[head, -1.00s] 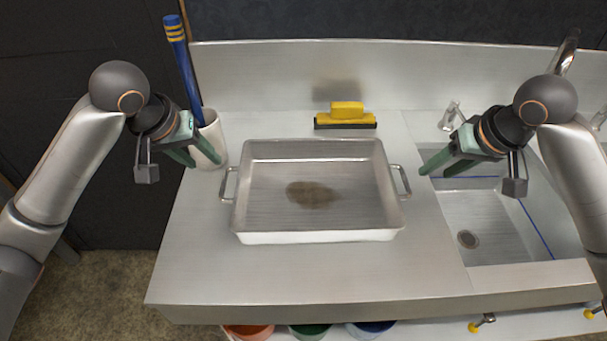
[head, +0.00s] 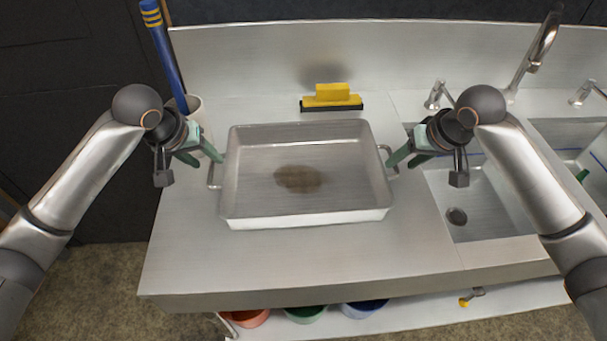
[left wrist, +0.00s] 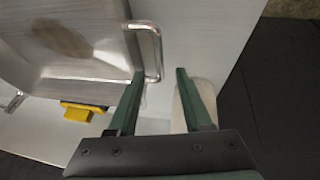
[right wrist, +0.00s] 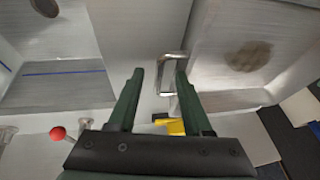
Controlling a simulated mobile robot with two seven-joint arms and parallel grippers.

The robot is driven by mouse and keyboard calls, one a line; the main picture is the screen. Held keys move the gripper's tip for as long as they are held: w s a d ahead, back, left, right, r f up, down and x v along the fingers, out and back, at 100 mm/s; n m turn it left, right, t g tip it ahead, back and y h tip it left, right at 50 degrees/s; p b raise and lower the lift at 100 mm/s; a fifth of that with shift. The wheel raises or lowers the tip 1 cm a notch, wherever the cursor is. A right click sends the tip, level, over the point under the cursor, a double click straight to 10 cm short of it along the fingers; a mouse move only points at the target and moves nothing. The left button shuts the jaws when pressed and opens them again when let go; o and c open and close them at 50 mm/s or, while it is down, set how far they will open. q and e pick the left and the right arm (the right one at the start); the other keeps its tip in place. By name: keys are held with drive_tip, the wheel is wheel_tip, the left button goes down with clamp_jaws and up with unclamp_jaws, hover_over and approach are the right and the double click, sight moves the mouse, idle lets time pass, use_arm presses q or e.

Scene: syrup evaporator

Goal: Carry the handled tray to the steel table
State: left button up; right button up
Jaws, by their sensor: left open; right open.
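The handled tray (head: 300,215) is a shallow rectangular steel pan with a brown stain on its floor. It rests level on a steel worktop (head: 300,260). My left gripper (head: 205,158) is open at the tray's left handle (head: 212,176); in the left wrist view this handle (left wrist: 157,50) shows between the open fingertips. My right gripper (head: 404,158) is open at the right handle (head: 388,160); in the right wrist view this handle (right wrist: 161,76) also shows between the fingertips. Neither gripper is closed on a handle. Whether any finger touches is unclear.
A yellow-and-black squeegee (head: 332,98) lies behind the tray. A white cup (head: 194,105) with a blue stick (head: 165,55) stands behind my left gripper. A sink (head: 480,205) with a tap (head: 540,50) is at the right. Coloured buckets (head: 305,314) stand below the worktop.

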sight(211, 164)
use_arm(q)
drive_tip(key=shift+x, duration=2.3)
use_arm(e)
drive_tip(key=shift+x, duration=2.25)
use_arm(q)
clamp_jaws()
use_arm(e)
clamp_jaws()
use_arm(q)
drive_tip(key=shift+r, duration=0.15)
use_arm(e)
drive_tip(key=shift+r, duration=0.15)
